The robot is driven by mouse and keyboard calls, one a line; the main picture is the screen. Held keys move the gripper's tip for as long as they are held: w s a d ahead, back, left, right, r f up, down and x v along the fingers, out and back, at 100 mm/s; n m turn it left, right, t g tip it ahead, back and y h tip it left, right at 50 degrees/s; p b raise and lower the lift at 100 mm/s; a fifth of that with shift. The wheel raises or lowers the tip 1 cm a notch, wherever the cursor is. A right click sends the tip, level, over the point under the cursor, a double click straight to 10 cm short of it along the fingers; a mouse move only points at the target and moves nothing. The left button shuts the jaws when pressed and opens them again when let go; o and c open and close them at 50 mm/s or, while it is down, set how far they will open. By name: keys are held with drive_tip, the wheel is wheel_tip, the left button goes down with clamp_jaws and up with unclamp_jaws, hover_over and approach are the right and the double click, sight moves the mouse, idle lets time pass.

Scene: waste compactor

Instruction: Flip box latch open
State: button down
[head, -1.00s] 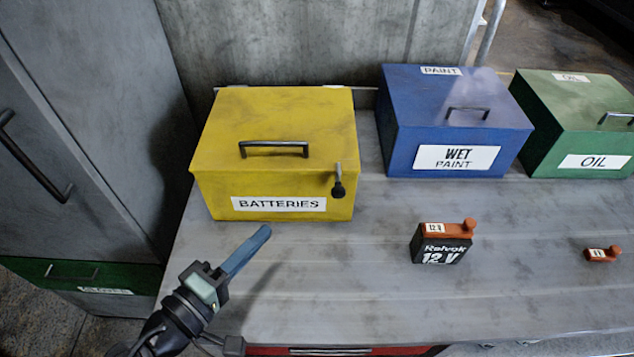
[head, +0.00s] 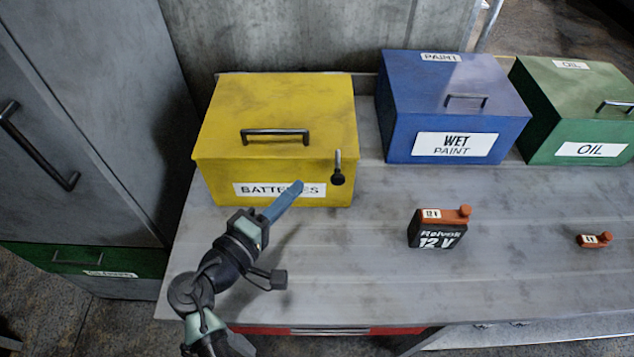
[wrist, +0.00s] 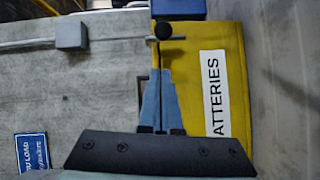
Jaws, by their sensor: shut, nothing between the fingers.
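The yellow box (head: 275,110) labelled BATTERIES stands closed on the grey bench, with a dark handle on its lid. Its latch (head: 338,168) is a small upright bar with a black knob at the right of the front face. My gripper (head: 297,187) is shut and empty, in front of the label and left of the latch, covering part of the lettering. In the wrist view the latch knob (wrist: 163,31) shows beyond my shut blue fingers (wrist: 163,72), near the end of the yellow box (wrist: 240,75). I see no contact with the latch.
The blue WET PAINT box (head: 450,105) and the green OIL box (head: 575,110) stand to the right. The bench is clear between the yellow box and the 12 V battery.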

sight(337, 172)
drive_tip(key=shift+w+d+f+p, duration=0.2)
drive_tip(key=shift+w+d, duration=0.1)
drive_tip(key=shift+d, duration=0.45)
drive_tip(key=shift+w+d+f+p, duration=0.1)
drive_tip(key=shift+w+d+p, duration=0.2)
drive_tip(key=shift+d, duration=0.5)
drive_tip(key=shift+w+d+f+p, duration=0.15)
drive_tip(key=shift+w+d, duration=0.15)
drive_tip(key=shift+d, duration=0.45)
drive_tip(key=shift+r, duration=0.1)
drive_tip(key=shift+d+r+m+p, duration=0.1)
drive_tip(key=shift+m+p, duration=0.2)
